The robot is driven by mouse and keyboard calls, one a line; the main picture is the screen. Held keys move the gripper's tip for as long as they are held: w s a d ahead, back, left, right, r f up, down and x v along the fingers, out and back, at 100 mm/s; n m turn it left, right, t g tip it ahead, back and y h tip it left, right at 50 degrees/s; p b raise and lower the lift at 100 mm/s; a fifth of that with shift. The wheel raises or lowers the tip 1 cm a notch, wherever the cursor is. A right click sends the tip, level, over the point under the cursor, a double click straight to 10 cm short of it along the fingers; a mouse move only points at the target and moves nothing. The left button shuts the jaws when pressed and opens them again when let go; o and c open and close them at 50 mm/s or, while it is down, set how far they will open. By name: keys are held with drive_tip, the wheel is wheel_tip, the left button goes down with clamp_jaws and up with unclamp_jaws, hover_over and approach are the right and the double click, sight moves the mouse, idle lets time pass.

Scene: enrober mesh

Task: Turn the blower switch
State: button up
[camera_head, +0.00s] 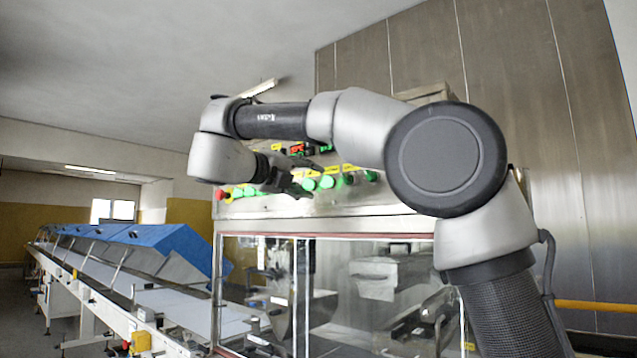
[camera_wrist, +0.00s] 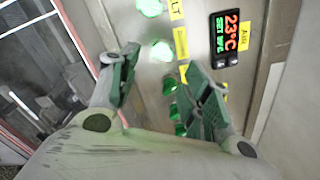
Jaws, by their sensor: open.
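The metal control panel (camera_head: 330,207) sits above the glass-fronted machine, with green round controls (camera_head: 327,182) in a row and yellow labels over them. In the wrist view, lit green controls (camera_wrist: 161,52) run down the panel between and beyond my fingers. I cannot tell which control is the blower switch; the label writing is too small or cut off. My gripper (camera_head: 288,178) is in front of the panel's left half. In the wrist view my gripper (camera_wrist: 162,62) is open and empty, its two green-padded fingers apart. It hides part of the row, and contact with the panel cannot be told.
A red button (camera_head: 221,194) is at the panel's left end. A red-digit temperature display (camera_wrist: 231,38) is right of my fingers. The glass enclosure (camera_head: 330,290) is below the panel. A conveyor with blue covers (camera_head: 150,239) runs away at left.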

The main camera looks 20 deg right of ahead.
drive_tip(key=v, duration=0.5)
drive_tip(key=shift+s+a, duration=0.1)
drive_tip(key=shift+a, duration=0.05)
